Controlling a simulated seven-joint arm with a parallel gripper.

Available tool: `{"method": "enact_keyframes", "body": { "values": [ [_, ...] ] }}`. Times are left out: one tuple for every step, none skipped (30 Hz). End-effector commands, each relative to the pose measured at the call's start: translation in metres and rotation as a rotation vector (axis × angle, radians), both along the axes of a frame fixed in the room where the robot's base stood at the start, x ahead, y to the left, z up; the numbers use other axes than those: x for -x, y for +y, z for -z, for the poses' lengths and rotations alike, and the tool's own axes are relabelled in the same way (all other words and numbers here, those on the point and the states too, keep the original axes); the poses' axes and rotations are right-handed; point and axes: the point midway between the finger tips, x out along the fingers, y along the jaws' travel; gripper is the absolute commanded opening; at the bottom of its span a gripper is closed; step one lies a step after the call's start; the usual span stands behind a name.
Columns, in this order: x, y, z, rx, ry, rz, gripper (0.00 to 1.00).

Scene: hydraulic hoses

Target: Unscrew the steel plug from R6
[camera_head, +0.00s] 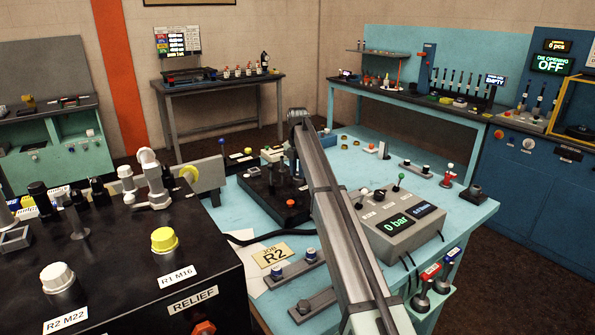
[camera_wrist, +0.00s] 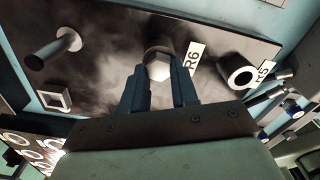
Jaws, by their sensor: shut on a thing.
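In the wrist view the steel plug (camera_wrist: 158,67) is a pale hexagonal head on a dark plate (camera_wrist: 115,50), just left of the R6 label (camera_wrist: 193,59). My gripper (camera_wrist: 161,82) has its two dark fingers on either side of the plug head, shut on it. The lower part of the head is between the fingers. The plug's thread and the port under it are hidden. In the head view my arm crosses the blue bench, and I cannot make out the fingertips or the plug there.
In the wrist view a ring-shaped fitting (camera_wrist: 240,73) stands right of R6, near the R5 label (camera_wrist: 263,72). A flanged rod (camera_wrist: 55,48) and a square frame (camera_wrist: 55,100) are at left. In the head view a grey gauge box (camera_head: 396,222) reads 0 bar, beside my arm.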

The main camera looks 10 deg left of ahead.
Motion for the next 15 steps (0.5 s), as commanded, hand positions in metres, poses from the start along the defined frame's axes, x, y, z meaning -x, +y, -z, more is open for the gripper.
{"method": "enact_keyframes", "body": {
  "values": [
    [0.0,0.0,-0.0002,0.0,0.0,0.001,0.0],
    [0.0,0.0,-0.0002,0.0,0.0,0.001,0.0],
    [0.0,0.0,-0.0002,0.0,0.0,0.001,0.0],
    [0.0,0.0,-0.0002,0.0,0.0,0.001,0.31],
    [0.0,0.0,-0.0002,0.0,0.0,0.002,0.34],
    [0.0,0.0,-0.0002,0.0,0.0,0.002,0.37],
    [0.0,0.0,-0.0002,0.0,0.0,0.002,0.4],
    [0.0,0.0,-0.0001,0.0,0.0,0.002,0.43],
    [0.0,0.0,-0.0001,0.0,0.0,0.002,0.47],
    [0.0,0.0,-0.0001,0.0,0.0,0.003,0.5],
    [0.0,0.0,-0.0001,0.0,0.0,0.003,0.53],
    [0.0,0.0,-0.0001,0.0,0.0,0.003,0.57],
    [0.0,0.0,-0.0001,0.0,0.0,0.003,0.59],
    [0.0,0.0,-0.0001,0.0,0.0,0.003,0.59],
    [0.0,0.0,0.0,0.0,0.0,0.003,0.59]
  ]
}}
